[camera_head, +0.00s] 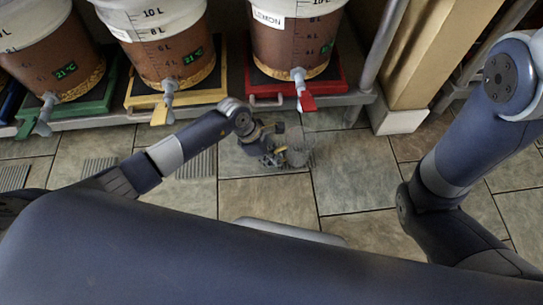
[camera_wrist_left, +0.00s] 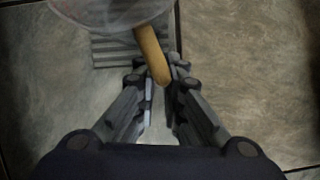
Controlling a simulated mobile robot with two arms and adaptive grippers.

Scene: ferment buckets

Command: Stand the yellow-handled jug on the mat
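The jug is clear, with a yellow handle. In the head view the jug (camera_head: 297,146) is small and faint, beside my left gripper (camera_head: 272,157). In the left wrist view the jug's clear rim (camera_wrist_left: 105,14) is at the top edge, and its yellow handle (camera_wrist_left: 150,52) runs down between the fingertips of my left gripper (camera_wrist_left: 160,84). The fingers are closed against the handle. A grey ribbed mat (camera_wrist_left: 112,54) lies on the floor below the jug and handle, partly hidden by them. I cannot tell whether the jug touches it. My right gripper is out of view.
Several brown-filled buckets stand on a low shelf, on red (camera_head: 338,88), yellow (camera_head: 205,92) and green trays with taps. Other ribbed mats (camera_head: 200,164) lie left. A post foot (camera_head: 399,121) stands right. Tiled floor is clear in front.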

